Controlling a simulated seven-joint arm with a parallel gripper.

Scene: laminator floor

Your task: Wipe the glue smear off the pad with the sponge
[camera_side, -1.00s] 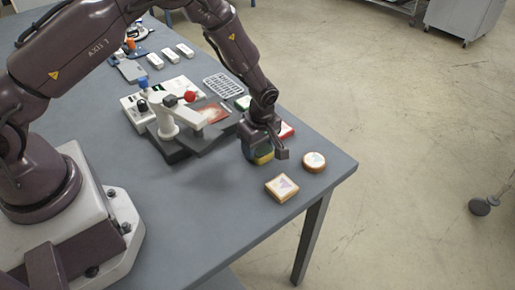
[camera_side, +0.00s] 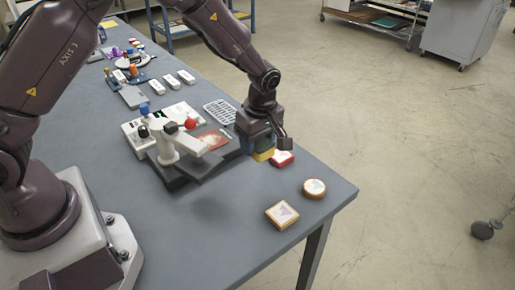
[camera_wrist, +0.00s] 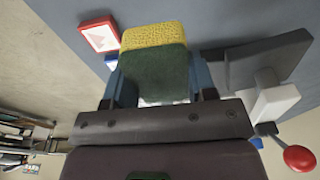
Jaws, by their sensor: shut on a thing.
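My gripper (camera_side: 262,142) is shut on a yellow-and-green sponge (camera_wrist: 153,72), with a blue finger on each side of it in the wrist view. In the side view the sponge's yellow edge (camera_side: 263,155) shows below the fingers, just right of the press and beside a red-rimmed tile. I cannot tell whether the sponge touches the table. A reddish-brown square pad (camera_side: 213,140) lies behind the press arm, left of my gripper. Its surface looks mottled, but I cannot make out a distinct glue smear. The press arm partly covers the pad's near side.
The press (camera_side: 172,150) with a red knob (camera_side: 191,124) stands close left of my gripper. The red-rimmed tile (camera_side: 283,159), a round coaster (camera_side: 314,188) and a square coaster (camera_side: 282,215) lie towards the table's right edge. A grey grid (camera_side: 219,112) lies behind.

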